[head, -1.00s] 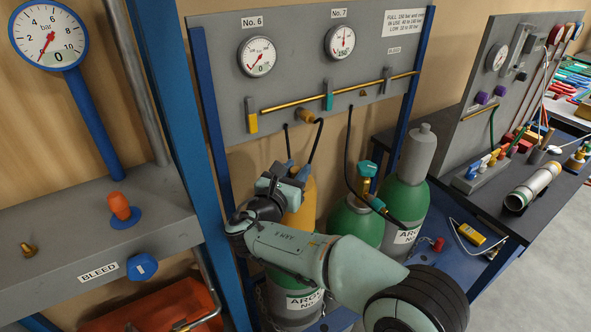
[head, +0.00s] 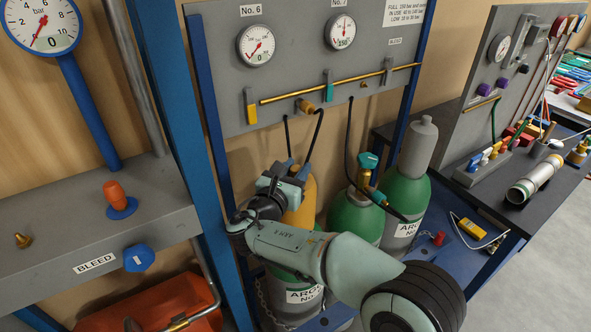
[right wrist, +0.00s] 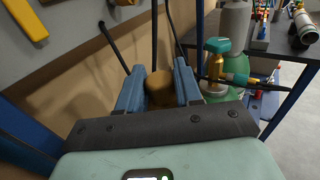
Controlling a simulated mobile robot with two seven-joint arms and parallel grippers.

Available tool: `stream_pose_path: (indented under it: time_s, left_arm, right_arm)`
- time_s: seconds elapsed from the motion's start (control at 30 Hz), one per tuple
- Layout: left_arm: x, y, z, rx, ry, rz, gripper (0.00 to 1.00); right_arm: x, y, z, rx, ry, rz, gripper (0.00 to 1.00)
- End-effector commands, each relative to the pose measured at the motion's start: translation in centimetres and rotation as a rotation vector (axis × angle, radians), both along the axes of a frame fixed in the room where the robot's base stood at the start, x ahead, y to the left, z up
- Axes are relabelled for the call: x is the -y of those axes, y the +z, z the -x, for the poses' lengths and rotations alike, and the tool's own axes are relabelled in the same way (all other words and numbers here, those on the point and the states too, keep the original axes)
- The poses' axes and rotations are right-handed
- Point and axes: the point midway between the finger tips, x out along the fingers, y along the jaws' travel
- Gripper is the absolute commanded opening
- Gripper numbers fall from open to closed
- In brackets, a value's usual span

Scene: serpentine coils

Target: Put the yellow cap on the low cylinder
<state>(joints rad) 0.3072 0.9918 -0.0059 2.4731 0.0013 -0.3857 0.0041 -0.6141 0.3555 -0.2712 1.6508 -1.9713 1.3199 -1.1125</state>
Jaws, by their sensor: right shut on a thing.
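The yellow cap (head: 302,208) is between the fingers of my right gripper (head: 296,174), which is shut on it. In the right wrist view the cap (right wrist: 160,88) shows as a brownish-yellow round top between the two blue fingers (right wrist: 160,92). Below it stands a green and grey argon cylinder (head: 303,296), partly hidden by my right arm. I cannot tell whether the cap touches this cylinder. A second argon cylinder (head: 350,220) with a brass valve stands to its right. My left gripper is not in view.
Gauges No. 6 (head: 256,45) and No. 7 (head: 341,32) are on the panel above; No. 6 has its needle at lower left, No. 7 near the top. Black hoses hang close behind the gripper. A tall cap (head: 418,148) sits on the cylinder at right.

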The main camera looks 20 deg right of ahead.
Motion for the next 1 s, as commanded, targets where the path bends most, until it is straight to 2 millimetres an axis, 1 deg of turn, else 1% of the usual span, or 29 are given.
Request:
stream_pose_path:
  time_s: [0.1,0.13,0.17,0.2,0.23,0.5,0.63,0.77,1.0]
  left_arm:
    - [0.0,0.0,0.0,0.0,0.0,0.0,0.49]
    - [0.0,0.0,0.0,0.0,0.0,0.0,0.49]
    - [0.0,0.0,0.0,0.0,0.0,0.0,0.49]
    - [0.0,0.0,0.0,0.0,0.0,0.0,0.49]
    - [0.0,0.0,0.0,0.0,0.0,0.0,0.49]
    - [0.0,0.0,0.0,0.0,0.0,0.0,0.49]
    - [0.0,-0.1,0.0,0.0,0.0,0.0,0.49]
    - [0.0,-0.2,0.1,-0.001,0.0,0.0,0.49]
    - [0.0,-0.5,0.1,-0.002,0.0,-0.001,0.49]
  right_arm:
    - [-0.2,-0.3,0.0,-0.006,0.003,0.0,0.0]
    - [-0.2,-0.3,0.0,-0.006,0.003,0.0,0.38]
    - [-0.2,-0.3,0.0,-0.007,0.003,-0.001,0.47]
    - [-0.2,-0.3,0.0,-0.007,0.003,-0.001,0.6]
    - [-0.2,-0.3,0.0,-0.007,0.003,-0.001,0.64]
    - [-0.2,-0.4,0.0,-0.009,0.002,-0.001,0.64]
    - [-0.8,-0.3,0.5,-0.007,0.003,-0.002,0.64]
    - [-2.5,-0.2,2.0,-0.006,0.007,-0.001,0.64]
    - [-6.6,0.1,5.7,-0.007,0.007,-0.001,0.64]
